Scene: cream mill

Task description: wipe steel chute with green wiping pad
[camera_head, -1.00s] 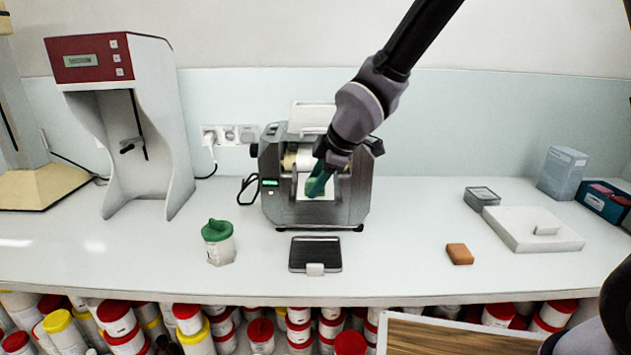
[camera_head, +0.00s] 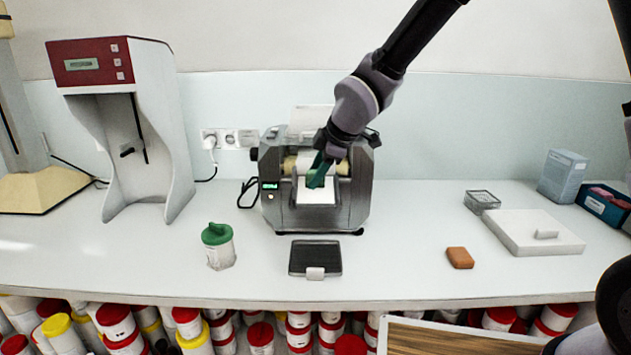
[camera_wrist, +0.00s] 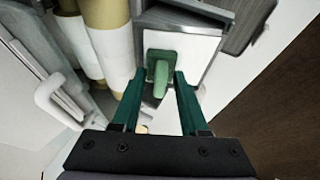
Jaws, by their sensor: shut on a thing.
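The steel chute (camera_head: 317,193) slopes down the front of the grey mill (camera_head: 350,190) in the middle of the counter, with a white area on its face. In the wrist view the chute face (camera_wrist: 205,48) lies under the green wiping pad (camera_wrist: 161,74). My gripper (camera_head: 318,176) is over the upper part of the chute. The pad's face appears to be against or just over the chute; actual contact is hidden.
Pale rollers (camera_wrist: 108,45) lie beside the chute. A black-topped plate (camera_head: 315,257) sits in front of the mill.

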